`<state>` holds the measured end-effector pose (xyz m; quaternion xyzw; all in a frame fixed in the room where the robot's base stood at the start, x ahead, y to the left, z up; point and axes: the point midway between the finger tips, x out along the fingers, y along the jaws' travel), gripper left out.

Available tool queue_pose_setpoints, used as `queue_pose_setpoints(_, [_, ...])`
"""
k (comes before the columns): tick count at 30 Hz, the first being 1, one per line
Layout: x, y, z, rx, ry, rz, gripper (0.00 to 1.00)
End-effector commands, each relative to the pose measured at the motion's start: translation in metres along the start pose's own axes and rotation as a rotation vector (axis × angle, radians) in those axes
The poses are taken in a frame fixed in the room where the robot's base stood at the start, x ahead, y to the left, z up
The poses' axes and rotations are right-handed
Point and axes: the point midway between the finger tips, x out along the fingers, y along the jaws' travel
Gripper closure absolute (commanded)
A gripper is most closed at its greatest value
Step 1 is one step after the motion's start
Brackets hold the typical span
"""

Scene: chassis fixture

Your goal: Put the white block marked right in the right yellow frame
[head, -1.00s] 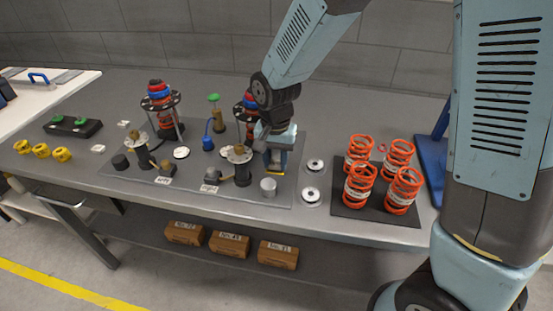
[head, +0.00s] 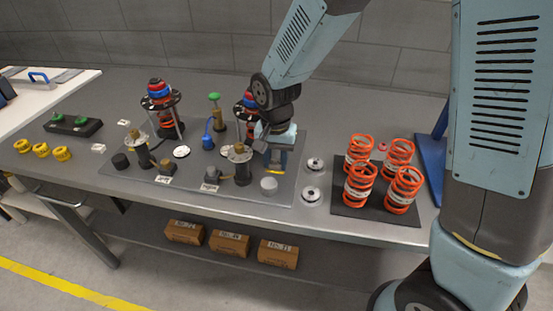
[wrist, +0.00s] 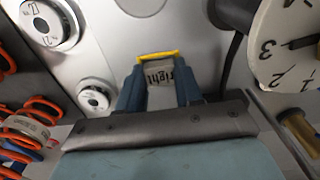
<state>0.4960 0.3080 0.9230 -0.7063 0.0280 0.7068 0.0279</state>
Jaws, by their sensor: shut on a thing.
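The white block marked "right" (wrist: 160,76) sits between the fingers of my gripper (wrist: 160,92) in the wrist view. The gripper is shut on it. A yellow edge of a frame (wrist: 158,56) shows just beyond the block, and the rest of that frame is hidden by the block and fingers. I cannot tell whether the block is inside the frame or above it. In the head view my gripper (head: 277,163) points down at the right part of the grey plate (head: 230,193). The block is too small to make out there.
Silver discs (head: 313,165) and orange springs on a dark mat (head: 345,209) lie to the right. A dark post with a gauge (head: 240,172) stands close on the left, and a strut with a red-blue top (head: 249,101) stands behind.

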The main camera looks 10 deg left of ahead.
Motion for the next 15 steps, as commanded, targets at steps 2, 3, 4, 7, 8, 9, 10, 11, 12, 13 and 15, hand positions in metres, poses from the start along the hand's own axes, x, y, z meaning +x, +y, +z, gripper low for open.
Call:
queue_pose_setpoints(2, [0.0009, 0.0001, 0.0, 0.0, 0.0, 0.0, 0.94])
queue_pose_setpoints(3, [0.0009, 0.0, 0.0, 0.0, 0.0, 0.0, 0.63])
queue_pose_setpoints(4, [0.0009, 0.0, 0.0, 0.0, 0.0, 0.0, 0.6])
queue_pose_setpoints(7, [0.0008, 0.0, 0.0, 0.0, 0.0, 0.0, 0.51])
queue_pose_setpoints(8, [0.0008, 0.0, 0.0, 0.0, 0.0, 0.0, 0.48])
queue_pose_setpoints(9, [0.0008, 0.0, 0.0, 0.0, 0.0, 0.0, 0.44])
queue_pose_setpoints(10, [0.0008, 0.0, 0.0, 0.0, 0.0, 0.0, 0.41])
queue_pose_setpoints(11, [0.0008, 0.0, 0.0, 0.0, 0.0, 0.0, 0.38])
queue_pose_setpoints(12, [0.0008, 0.0, 0.0, 0.0, 0.0, 0.0, 0.35])
queue_pose_setpoints(13, [0.0008, 0.0, 0.0, 0.0, 0.0, 0.0, 0.35])
queue_pose_setpoints(15, [0.0008, 0.0, 0.0, 0.0, 0.0, 0.0, 0.35])
